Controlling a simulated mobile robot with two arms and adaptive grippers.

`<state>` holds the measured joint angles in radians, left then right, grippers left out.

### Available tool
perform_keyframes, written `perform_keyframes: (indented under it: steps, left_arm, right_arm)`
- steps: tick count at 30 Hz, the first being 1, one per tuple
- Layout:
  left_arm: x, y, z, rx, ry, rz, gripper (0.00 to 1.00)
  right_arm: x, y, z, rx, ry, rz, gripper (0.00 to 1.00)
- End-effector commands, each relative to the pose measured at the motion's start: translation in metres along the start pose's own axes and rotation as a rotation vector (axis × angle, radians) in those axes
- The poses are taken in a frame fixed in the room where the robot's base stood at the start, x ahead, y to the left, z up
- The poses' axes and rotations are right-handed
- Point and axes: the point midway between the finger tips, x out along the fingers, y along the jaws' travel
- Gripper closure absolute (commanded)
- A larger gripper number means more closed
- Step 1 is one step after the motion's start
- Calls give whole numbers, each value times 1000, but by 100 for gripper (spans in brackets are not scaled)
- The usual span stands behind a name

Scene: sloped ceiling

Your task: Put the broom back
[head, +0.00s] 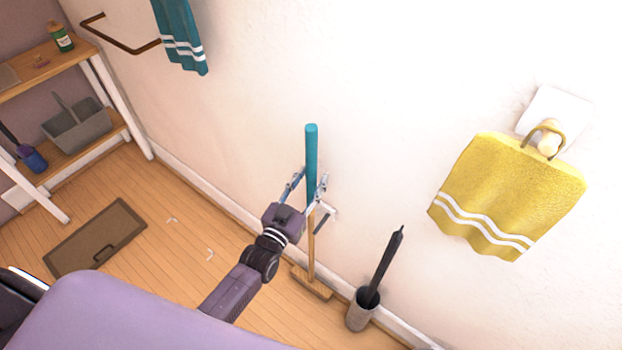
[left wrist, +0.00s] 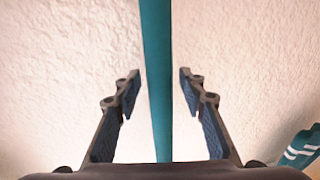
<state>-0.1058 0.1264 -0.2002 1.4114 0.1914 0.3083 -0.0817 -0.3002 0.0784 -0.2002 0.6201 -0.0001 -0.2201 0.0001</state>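The broom (head: 311,150) stands upright close to the wall, with a teal upper handle, a wooden lower shaft and a broad head (head: 312,284) on the floor. My left gripper (head: 306,185) is at the teal part of the handle, one finger on each side. In the left wrist view the handle (left wrist: 156,50) runs between the open fingers (left wrist: 158,88), with gaps on both sides, the wider on the left. A small pale wall holder (head: 327,213) is just beside the shaft below the gripper; whether the shaft sits in it is unclear. My right gripper is not in view.
A grey stand (head: 360,312) with a dark umbrella is right of the broom head. A yellow towel (head: 505,195) and a teal towel (head: 180,35) hang on the wall. A shelf (head: 75,158) stands left. White corner marks (head: 210,255) and a brown mat-like panel (head: 95,238) lie on the floor.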

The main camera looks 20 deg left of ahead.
Motion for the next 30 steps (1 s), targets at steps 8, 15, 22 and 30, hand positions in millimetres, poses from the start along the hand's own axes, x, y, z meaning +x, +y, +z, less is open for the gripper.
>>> perform_keyframes:
  steps: [8, 15, 22, 30]
  left_arm:
    - [-5, 0, -1, 0, -2, 0, 62]
    - [-45, 0, 0, -1, -4, 0, 62]
    - [-89, 0, 0, 0, -3, 0, 62]
    - [-117, 0, -2, 0, 0, -1, 62]
  right_arm:
    - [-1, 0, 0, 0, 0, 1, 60]
    - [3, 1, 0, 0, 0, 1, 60]
    - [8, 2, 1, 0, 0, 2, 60]
    - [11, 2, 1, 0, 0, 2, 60]
